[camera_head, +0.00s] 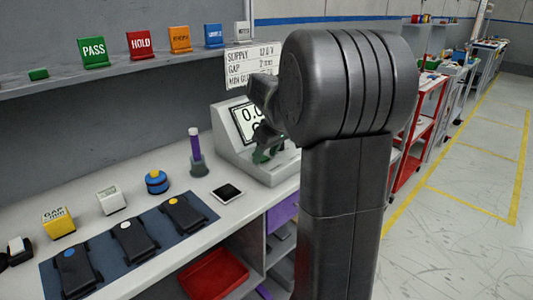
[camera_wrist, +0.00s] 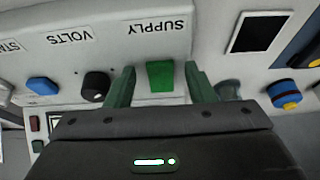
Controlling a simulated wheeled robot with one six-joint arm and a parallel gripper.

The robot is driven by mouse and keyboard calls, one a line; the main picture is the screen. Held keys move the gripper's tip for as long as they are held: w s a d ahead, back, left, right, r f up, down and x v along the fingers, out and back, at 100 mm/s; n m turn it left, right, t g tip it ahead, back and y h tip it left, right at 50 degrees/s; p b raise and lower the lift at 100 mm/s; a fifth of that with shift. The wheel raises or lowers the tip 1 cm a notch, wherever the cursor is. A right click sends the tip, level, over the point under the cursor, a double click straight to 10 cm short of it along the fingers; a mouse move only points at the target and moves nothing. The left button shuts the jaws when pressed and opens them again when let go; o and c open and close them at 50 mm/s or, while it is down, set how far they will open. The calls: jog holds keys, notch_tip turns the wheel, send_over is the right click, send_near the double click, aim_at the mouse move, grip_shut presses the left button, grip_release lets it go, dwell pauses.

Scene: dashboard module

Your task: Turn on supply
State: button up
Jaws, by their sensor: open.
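The light-grey supply unit (camera_head: 232,140) stands on the bench, its display reading about 0.0 and partly hidden by my arm. In the wrist view its panel appears upside down, with a green block-shaped switch (camera_wrist: 160,76) by the SUPPLY label (camera_wrist: 158,27). My gripper (camera_wrist: 160,70) is open, one green finger on each side of this switch, with visible gaps. Whether the fingertips touch the panel, I cannot tell. A black knob (camera_wrist: 95,84) sits by VOLTS and a blue button (camera_wrist: 42,86) by a cut-off label. In the head view my gripper (camera_head: 268,153) is mostly hidden.
Black devices lie on a dark mat (camera_head: 205,206). A red cart (camera_head: 430,115) stands right.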

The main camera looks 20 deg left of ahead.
jog(key=shift+c, duration=0.2)
jog(key=c, duration=1)
jog(key=shift+o, duration=0.2)
jog(key=r+p, duration=0.1)
jog(key=p, duration=0.2)
jog(key=shift+a+h, duration=0.15)
jog(key=shift+h, duration=0.15)
jog(key=h+p, duration=0.1)
jog(key=p, duration=0.2)
jog(key=shift+w+a+g, duration=0.1)
jog(key=shift+a+g, duration=0.1)
jog(key=shift+g, duration=0.2)
jog(key=h+p, duration=0.1)
jog(key=p, duration=0.3)
jog(key=shift+w+a+r+g+h, duration=0.1)
jog(key=shift+a+r+g+h, duration=0.1)
jog(key=shift+g+h, duration=0.15)
jog(key=shift+f+h+p, duration=0.15)
jog(key=shift+h+p, duration=0.2)
jog(key=shift+p, duration=0.3)
jog(key=shift+f, duration=0.1)
